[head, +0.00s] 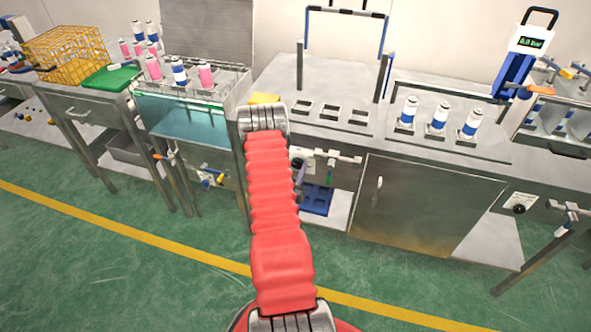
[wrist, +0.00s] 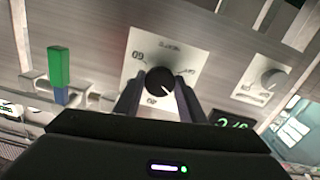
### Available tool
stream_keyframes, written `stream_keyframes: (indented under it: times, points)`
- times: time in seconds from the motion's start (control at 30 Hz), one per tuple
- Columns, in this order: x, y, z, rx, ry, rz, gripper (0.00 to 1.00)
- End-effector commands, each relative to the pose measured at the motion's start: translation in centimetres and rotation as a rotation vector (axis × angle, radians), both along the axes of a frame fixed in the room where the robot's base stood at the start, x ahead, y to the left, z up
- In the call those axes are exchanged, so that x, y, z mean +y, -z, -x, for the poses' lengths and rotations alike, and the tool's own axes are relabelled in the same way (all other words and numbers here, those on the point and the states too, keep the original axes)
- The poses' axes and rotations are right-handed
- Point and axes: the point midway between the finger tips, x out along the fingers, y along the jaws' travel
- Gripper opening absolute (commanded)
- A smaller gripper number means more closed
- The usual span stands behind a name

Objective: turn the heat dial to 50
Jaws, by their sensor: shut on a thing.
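The heat dial (wrist: 161,84) is a black round knob on a white square plate in the wrist view. Its white pointer mark slants toward the lower right of the picture. The plate carries printed numbers around the knob, seen turned and too blurred to read surely. My gripper (wrist: 159,88) has one dark finger on each side of the knob and is shut on it. A dark display (wrist: 232,123) with green characters, partly hidden by my gripper, sits right of the plate.
Beside the dial are a smaller knob (wrist: 271,78) on a white plate and a green handle (wrist: 59,66). In the head view, a glass-sided water bath (head: 185,125) stands left of my arm, and a steel bench (head: 340,135) with three cans stands right. The green floor in front is clear.

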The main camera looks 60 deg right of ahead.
Motion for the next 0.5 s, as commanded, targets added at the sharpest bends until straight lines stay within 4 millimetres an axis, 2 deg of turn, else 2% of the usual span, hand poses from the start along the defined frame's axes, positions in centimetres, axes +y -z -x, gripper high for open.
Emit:
stream_keyframes:
  times: [0.27,0.5]
  points:
    - [-0.26,0.11,0.0,-0.023,-0.002,-0.007,0.14]
    - [-0.34,0.1,-0.03,-0.116,-0.001,-0.02,0.14]
